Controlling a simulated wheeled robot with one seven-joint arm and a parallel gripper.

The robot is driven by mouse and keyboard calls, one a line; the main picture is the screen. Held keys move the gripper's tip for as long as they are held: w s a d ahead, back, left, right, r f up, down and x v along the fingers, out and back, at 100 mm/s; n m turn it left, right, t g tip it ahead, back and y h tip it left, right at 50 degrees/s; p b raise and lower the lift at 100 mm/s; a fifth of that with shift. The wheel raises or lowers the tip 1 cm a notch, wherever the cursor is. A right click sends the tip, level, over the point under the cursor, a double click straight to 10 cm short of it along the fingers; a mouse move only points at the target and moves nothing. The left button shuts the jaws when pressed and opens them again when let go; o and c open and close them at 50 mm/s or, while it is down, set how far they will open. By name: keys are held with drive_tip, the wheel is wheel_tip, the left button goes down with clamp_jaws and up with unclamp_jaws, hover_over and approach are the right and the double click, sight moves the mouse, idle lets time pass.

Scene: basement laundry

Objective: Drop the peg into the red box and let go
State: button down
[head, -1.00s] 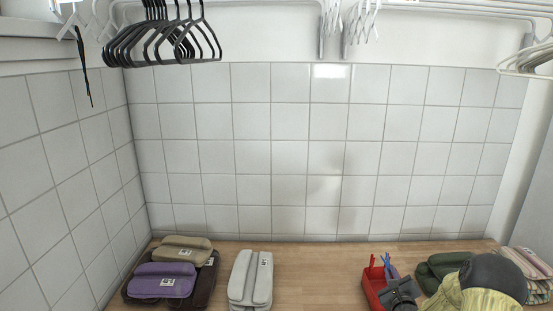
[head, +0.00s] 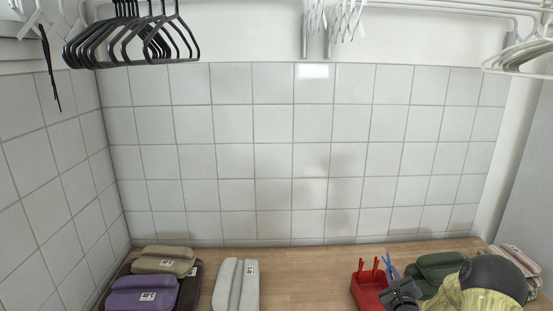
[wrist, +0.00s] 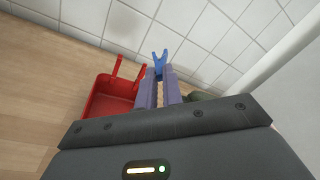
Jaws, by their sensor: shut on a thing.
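My gripper (wrist: 160,88) is shut on the blue peg (wrist: 160,62), whose forked end sticks out beyond the fingertips. In the head view the blue peg (head: 386,264) shows above my gripper (head: 396,280), near the right side of the red box (head: 366,291). The red box also shows in the wrist view (wrist: 98,112), left of my fingers and open at the top. The peg appears beside the box's right side, not over its middle; its height above the box is hard to tell. Two upright red pieces stand at the box's edge.
A green folded bundle (head: 438,266) lies right of the box, partly hidden by my arm. A light grey bundle (head: 237,284) and a stack with a purple bundle (head: 143,293) lie to the left. Bare wooden counter (head: 305,280) lies between. A tiled wall (head: 270,150) stands behind.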

wheel_tip(320, 180, down, 6)
drive_tip(key=b, duration=0.3)
drive_tip(key=shift+w+a+r, duration=0.15)
drive_tip(key=shift+r, duration=0.05)
drive_tip(key=c, duration=1.5)
unclamp_jaws()
drive_tip(key=s, duration=0.5)
drive_tip(key=s+a+b, duration=0.1)
drive_tip(key=s, duration=0.5)
drive_tip(key=s+b, duration=0.1)
drive_tip(key=s, duration=0.5)
drive_tip(key=shift+s+a, duration=0.2)
drive_tip(key=shift+a, duration=0.05)
drive_tip(key=shift+w+a, duration=0.1)
